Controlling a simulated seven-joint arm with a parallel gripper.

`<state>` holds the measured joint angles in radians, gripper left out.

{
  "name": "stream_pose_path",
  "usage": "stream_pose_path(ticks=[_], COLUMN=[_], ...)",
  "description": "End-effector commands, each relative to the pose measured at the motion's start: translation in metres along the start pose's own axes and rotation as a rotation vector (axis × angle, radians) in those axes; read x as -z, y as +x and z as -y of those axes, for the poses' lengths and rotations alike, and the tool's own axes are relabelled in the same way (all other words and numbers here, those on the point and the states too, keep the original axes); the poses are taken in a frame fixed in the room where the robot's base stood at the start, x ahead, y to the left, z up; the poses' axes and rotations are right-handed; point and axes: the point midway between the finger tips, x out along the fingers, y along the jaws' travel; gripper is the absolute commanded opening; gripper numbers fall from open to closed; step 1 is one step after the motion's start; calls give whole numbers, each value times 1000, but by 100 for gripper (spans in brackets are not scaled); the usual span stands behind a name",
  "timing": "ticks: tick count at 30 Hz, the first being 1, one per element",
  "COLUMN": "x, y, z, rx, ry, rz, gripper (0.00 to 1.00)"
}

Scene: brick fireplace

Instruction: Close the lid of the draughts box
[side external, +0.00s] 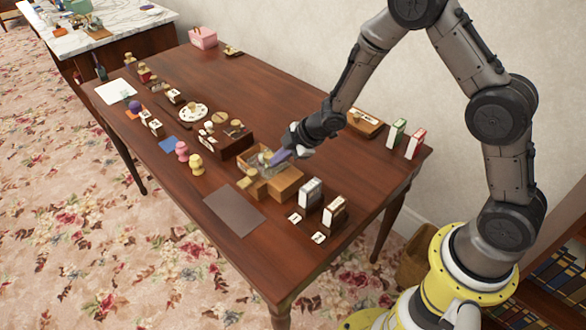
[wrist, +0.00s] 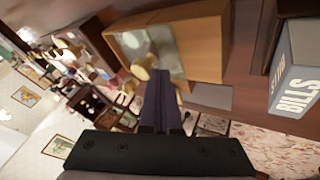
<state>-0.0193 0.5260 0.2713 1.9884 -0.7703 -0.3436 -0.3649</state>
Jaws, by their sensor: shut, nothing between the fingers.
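The draughts box (side external: 285,186) is a light-brown wooden box near the middle of the table's front half. Its top is partly open, with a pale interior and a few round tan pieces at its left end. A flat tan panel covers its right part; I cannot tell clearly whether this is the lid. The box (wrist: 208,45) also shows at the top of the wrist view. My gripper (side external: 276,158) is at the back edge of the open part, fingers pointing down and left. In the wrist view its fingers (wrist: 160,78) are together and empty, close to the box; contact is unclear.
A dark box with pieces (side external: 235,143) stands left of the draughts box. White-and-grey card boxes (side external: 311,192) stand to its right, one large in the wrist view (wrist: 298,75). A dark mat (side external: 234,210) lies in front.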

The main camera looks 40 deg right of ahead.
Motion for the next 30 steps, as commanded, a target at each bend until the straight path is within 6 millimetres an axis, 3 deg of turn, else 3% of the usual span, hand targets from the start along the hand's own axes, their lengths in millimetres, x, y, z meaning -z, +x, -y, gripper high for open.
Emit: stream_pose_path(ticks=[3,8,21,26,30], x=[5,8,8,9,9], y=[12,21,24,12,-12], z=[-18,-32,-36,-37,-37], rx=[-1,-3,-6,-9,-9], ry=[-1,0,4,3,1], rz=[-1,2,3,2,3], gripper=[0,0,0,0,0])
